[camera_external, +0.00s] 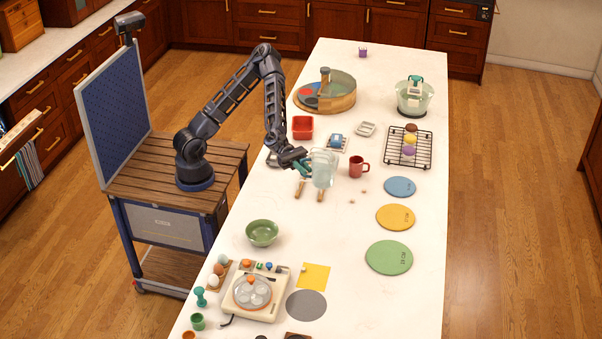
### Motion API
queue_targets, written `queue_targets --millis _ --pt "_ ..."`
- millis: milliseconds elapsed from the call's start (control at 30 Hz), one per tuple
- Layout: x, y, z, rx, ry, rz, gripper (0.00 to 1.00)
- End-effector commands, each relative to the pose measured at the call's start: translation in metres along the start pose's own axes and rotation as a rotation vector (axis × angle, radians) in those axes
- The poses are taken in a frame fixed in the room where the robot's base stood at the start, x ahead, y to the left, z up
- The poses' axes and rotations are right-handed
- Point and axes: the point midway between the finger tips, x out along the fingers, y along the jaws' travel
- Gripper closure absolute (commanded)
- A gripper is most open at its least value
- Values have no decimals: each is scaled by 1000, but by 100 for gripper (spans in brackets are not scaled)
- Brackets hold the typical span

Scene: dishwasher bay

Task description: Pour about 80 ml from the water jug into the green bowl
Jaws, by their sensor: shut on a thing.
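The water jug (325,169) is a clear, pale blue vessel over the middle of the white table. My gripper (303,164) is at the jug's left side and shut on it. The jug looks close to upright and seems to be held above the table, though its exact height is hard to tell. The green bowl (262,233) sits on the table near the left edge, nearer the camera than the jug. The bowl's inside looks empty. The far side of the grip is hidden by the jug.
A red mug (358,167) stands just right of the jug. Wooden pieces (300,188) lie below it. A cream egg-cooker-like appliance (256,292) and eggs (214,280) sit near the bowl. A wire rack (408,147) and coloured discs (395,217) lie right. Table between jug and bowl is mostly clear.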

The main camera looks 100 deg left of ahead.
Motion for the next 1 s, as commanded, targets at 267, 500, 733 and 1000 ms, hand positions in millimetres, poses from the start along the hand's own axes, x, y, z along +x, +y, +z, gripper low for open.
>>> queue_targets --millis 267,500,733,1000 --pt "-7 -3 -16 -6 -1 -43 100" --pt "-16 -8 -33 -5 -2 -98 100" --pt "-26 -13 -46 -6 -4 -158 100" --pt "-42 -22 -62 -6 -5 -242 100"
